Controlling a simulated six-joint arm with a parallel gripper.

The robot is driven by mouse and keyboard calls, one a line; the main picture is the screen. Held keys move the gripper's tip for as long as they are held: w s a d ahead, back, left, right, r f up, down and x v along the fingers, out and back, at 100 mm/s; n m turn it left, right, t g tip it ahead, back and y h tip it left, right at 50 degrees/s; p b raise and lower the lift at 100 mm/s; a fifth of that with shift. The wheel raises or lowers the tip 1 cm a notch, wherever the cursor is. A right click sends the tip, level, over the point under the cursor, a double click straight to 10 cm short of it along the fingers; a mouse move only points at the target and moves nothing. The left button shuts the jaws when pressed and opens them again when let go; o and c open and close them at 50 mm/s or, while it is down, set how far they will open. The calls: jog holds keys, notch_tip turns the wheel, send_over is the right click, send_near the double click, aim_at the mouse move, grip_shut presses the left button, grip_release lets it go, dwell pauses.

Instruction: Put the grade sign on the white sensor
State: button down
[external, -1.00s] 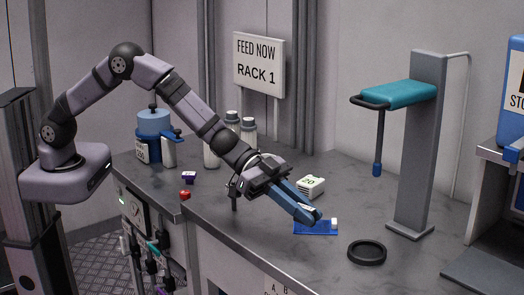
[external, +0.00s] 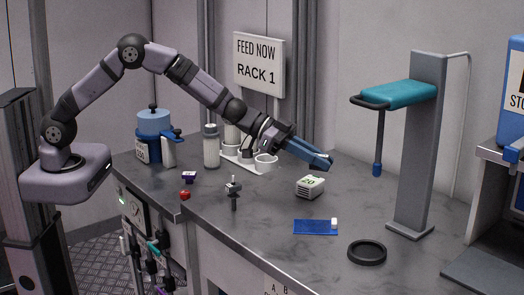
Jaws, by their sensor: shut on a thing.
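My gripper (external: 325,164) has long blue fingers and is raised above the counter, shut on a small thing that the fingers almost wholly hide. I take it for the grade sign, but its face does not show. The white sensor (external: 310,188), a small white box with dark slots and a green mark on top, stands on the counter. It is below the fingertips in the picture, apart from them. A flat blue plate (external: 315,227) with a small white block at its right end lies nearer the front.
A black ring (external: 367,253) lies at the front right. A grey post (external: 420,150) with a teal arm stands at the right. The counter around the sensor is clear.

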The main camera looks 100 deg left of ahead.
jog(key=s+a+r+y, duration=0.1)
jog(key=s+a+r, duration=0.15)
jog(key=a, duration=1.05)
jog(key=m+h, duration=0.1)
jog(key=h, duration=0.1)
send_over(303, 183)
jog(key=shift+f, duration=5.05)
jog(key=shift+f, duration=0.15)
jog(key=c, duration=1.7)
grip_release()
jog(key=shift+c, duration=0.2)
jog(key=shift+s, duration=0.15)
jog(key=b+v, duration=0.1)
jog(key=v, duration=1.1)
jog(key=shift+r, duration=0.25)
